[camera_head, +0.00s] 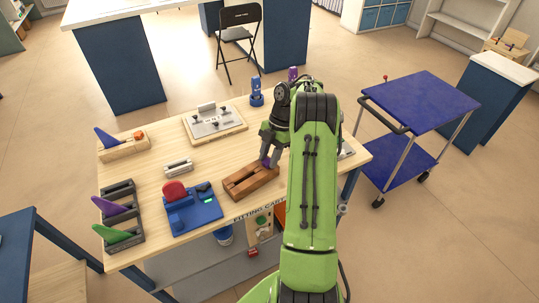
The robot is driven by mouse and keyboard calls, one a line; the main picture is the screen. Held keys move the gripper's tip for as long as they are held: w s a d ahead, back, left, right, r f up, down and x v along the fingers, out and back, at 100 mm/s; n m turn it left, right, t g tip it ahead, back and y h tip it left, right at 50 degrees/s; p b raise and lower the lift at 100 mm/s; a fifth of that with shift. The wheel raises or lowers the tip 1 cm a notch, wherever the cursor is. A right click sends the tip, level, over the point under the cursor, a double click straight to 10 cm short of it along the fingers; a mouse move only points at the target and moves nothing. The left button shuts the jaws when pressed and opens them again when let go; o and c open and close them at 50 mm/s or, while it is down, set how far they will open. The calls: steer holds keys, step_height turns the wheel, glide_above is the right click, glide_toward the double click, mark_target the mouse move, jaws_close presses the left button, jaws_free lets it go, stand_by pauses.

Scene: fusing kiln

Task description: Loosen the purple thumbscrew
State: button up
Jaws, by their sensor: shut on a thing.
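A small purple thumbscrew (265,161) shows at the far right end of a brown wooden block (250,182) with a long dark slot in its top. The block lies on the light wooden table near its front edge. My gripper (270,158) reaches down to the purple thumbscrew with its fingers shut on it. The fingers and my green arm hide part of the thumbscrew and the right end of the block.
A blue bottle-like piece (257,92) stands behind. A blue cart (420,100) stands right.

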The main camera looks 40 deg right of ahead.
steer(key=n+g+p, duration=0.1)
steer(key=n, duration=0.3)
steer(key=shift+w+g, duration=0.15)
steer(key=shift+g, duration=0.25)
steer(key=n+g+p, duration=0.1)
steer(key=n, duration=0.2)
steer(key=shift+w+a+h, duration=0.1)
steer(key=shift+h, duration=0.3)
steer(key=n+h, duration=0.1)
steer(key=n, duration=0.1)
steer(key=n+g, duration=0.1)
steer(key=n, duration=0.2)
steer(key=shift+w+a+f+h+b, duration=0.1)
steer(key=shift+f+h+b, duration=0.05)
steer(key=shift+h+b, duration=0.2)
steer(key=shift+a+n+h+b, duration=0.1)
steer(key=shift+n+h+b, duration=0.35)
steer(key=shift+n, duration=0.75)
steer(key=o, duration=1)
